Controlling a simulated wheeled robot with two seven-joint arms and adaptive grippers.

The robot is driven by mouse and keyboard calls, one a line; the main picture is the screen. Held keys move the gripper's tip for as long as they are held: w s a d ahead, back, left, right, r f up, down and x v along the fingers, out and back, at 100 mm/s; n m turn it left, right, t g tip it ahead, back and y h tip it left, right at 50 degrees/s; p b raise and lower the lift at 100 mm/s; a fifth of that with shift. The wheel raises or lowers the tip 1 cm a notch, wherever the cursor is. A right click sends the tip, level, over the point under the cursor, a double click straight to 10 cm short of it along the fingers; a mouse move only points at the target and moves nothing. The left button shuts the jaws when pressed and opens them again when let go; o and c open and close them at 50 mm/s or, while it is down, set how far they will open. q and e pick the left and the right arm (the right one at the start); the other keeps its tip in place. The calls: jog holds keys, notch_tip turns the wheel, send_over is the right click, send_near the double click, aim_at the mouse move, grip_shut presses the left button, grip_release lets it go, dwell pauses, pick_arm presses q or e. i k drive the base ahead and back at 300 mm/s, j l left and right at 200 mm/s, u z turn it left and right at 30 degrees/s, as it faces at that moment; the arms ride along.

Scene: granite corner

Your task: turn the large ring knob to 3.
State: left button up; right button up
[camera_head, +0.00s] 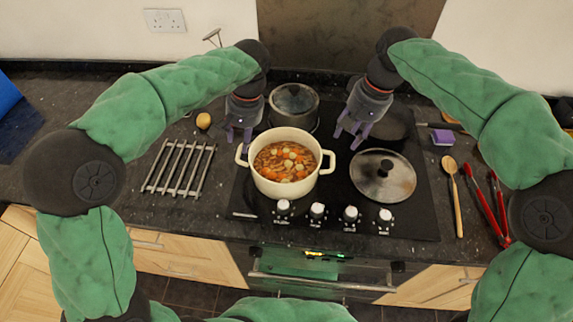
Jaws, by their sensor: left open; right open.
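A row of several silver-white knobs runs along the front of the black hob (430,225): one knob at far left (283,207), a second knob (317,211), a third knob (350,214) and one at far right (385,216). Their markings are too small to read, and I cannot tell which serves the large ring. A cream pot (283,188) of stew covers the front left ring. My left gripper (238,142) is open and empty, left of and behind the pot. My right gripper (348,141) is open and empty, behind and right of the pot. Both are well back from the knobs.
A lidded steel pot (294,100) stands at the back left, a dark pan (392,123) at the back right. A glass lid (383,176) lies front right. A metal rack (179,167) is at left; a wooden spoon (455,195) and red tongs (485,208) are at right.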

aim_at(316, 211)
jog(key=k, duration=1)
